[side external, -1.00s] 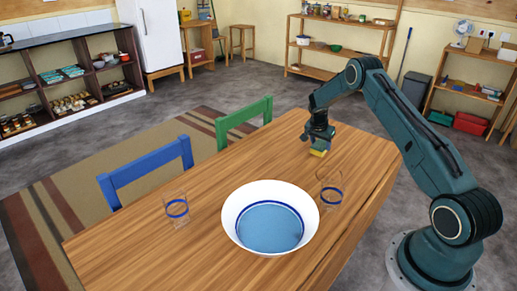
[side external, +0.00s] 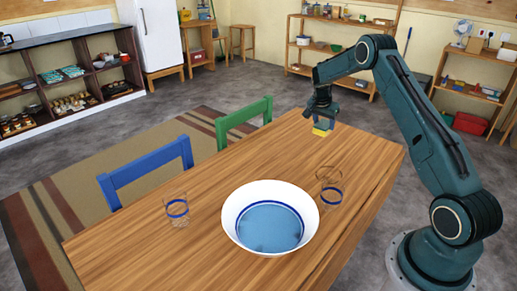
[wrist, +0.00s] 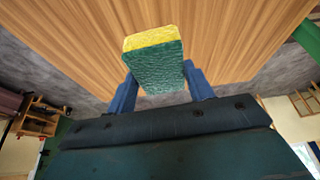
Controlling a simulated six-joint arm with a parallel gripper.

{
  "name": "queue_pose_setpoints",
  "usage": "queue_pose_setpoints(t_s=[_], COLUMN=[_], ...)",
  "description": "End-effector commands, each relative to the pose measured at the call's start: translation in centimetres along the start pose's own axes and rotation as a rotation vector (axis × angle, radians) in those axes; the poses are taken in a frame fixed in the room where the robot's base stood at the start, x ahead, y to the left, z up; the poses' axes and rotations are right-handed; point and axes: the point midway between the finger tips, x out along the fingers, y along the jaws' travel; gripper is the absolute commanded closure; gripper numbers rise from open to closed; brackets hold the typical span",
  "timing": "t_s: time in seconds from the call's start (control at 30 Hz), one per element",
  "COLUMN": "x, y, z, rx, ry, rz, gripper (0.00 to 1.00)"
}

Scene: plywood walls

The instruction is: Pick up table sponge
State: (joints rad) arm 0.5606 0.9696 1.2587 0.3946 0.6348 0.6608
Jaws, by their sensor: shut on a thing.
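The sponge (wrist: 157,65), yellow on one face and green on the other, is between the two blue fingers of my gripper (wrist: 160,85) in the wrist view. My gripper is shut on it. In the side view the sponge (side external: 321,130) shows as a small yellow block under my gripper (side external: 322,120), above the far end of the wooden table (side external: 150,240). It appears raised clear of the tabletop.
A large white bowl with a blue inside (side external: 270,217) stands mid-table. One clear glass with a blue band (side external: 330,190) is right of it, another (side external: 177,210) left. A blue chair (side external: 150,165) and a green chair (side external: 245,122) line the far side.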

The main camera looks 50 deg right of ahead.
Motion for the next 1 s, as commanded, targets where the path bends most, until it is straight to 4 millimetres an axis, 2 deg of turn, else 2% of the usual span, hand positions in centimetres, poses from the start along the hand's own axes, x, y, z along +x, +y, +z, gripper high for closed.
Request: queue_pose_setpoints(t_s=[0.03, 0.2, 0.43, 0.7, 1.0], x=[-1.3, -4.6, -7.9, -9.6, -9.7], y=[-0.1, -0.1, -0.1, 0.0, 0.0], z=[-0.6, -1.9, -3.3, -4.0, -4.0], rx=[0.0, 0.0, 0.001, 0.0, 0.0], ry=[0.003, 0.002, 0.001, 0.0, 0.0], rz=[-0.004, -0.003, -0.002, 0.0, 0.0], gripper=[0.7, 0.7, 0.7, 0.7, 0.7])
